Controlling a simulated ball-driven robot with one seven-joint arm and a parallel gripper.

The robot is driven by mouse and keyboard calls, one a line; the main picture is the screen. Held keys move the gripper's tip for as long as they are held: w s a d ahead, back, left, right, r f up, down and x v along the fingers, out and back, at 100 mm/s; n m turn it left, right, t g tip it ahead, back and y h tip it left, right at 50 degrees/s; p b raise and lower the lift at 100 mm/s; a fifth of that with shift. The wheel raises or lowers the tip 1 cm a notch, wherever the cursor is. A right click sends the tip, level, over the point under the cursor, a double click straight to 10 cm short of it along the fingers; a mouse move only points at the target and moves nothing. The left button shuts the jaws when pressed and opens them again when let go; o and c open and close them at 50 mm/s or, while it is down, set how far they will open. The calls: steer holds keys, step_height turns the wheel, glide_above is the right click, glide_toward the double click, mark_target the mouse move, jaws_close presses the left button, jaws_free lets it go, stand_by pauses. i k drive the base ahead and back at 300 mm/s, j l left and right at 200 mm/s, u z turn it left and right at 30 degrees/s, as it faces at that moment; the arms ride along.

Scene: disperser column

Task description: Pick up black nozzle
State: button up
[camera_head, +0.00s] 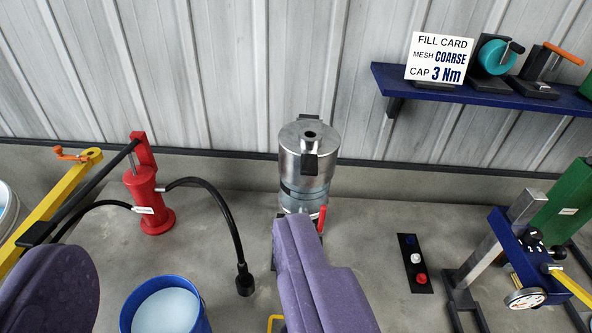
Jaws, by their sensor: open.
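The black nozzle (244,282) is at the lower end of a black hose (222,205) that curves out from a red pump (153,205). It hangs or rests over the grey floor; I cannot tell which. My gripper (175,245) shows as two wide-apart purple fingers, one at the lower left and one at the lower middle. It is open, with nothing held. In the picture the nozzle lies between the fingers, close to the left side of the right finger, with no visible contact.
A blue bucket (145,325) with pale contents stands at lower left of the nozzle. A metal cylinder (308,155) stands behind the right finger. A yellow beam (45,215) is at left. A switch panel (415,262) and a blue-green device (540,240) are at right.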

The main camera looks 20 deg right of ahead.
mark_target(244, 279)
steer(key=k+j+z, duration=0.15)
steer(key=z, duration=0.2)
steer(key=k+z, duration=0.3)
steer(key=k+j+z, duration=0.1)
steer(key=z, duration=0.25)
steer(key=k, duration=0.1)
